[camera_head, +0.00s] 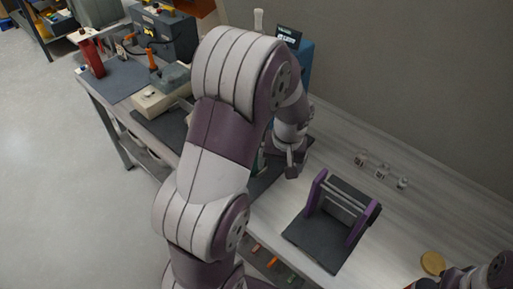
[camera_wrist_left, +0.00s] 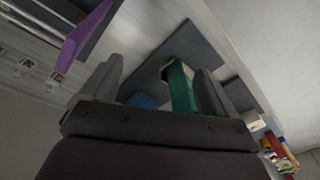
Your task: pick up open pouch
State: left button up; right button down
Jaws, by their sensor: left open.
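My left gripper (camera_head: 293,163) reaches down over the workbench, with its arm covering much of the middle of the head view. In the left wrist view its two fingers (camera_wrist_left: 160,82) stand apart with a gap between them. A teal, box-like item (camera_wrist_left: 181,87), which may be the pouch, shows between the fingers, nearer the right-hand one. I cannot make out an opening in it or tell whether a finger touches it. In the head view it is mostly hidden by my arm. My right arm shows at the bottom right corner; its jaws are not clear.
A purple-sided stand on a dark base (camera_head: 338,216) is right of my left gripper. Several small clear containers (camera_head: 382,171) lie near the wall. A round yellow-brown disc (camera_head: 432,263) is near my right arm. A blue device with a screen (camera_head: 289,36) stands behind.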

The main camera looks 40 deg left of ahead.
pick_arm(q)
jog(key=w+a+r+n+y, duration=0.1)
jog(key=w+a+n+y, duration=0.2)
jog(key=w+a+n, duration=0.65)
jog(key=s+a+f+n+p, duration=0.1)
jog(key=a+f+p, duration=0.3)
jog(key=f, duration=0.7)
jog(key=shift+a+f+n, duration=0.15)
jog(key=shift+f+n, duration=0.15)
jog(key=shift+n, duration=0.15)
jog(key=shift+s, duration=0.1)
jog(key=c, duration=0.8)
pick_arm(e)
jog(key=r, duration=0.4)
jog(key=shift+d, duration=0.3)
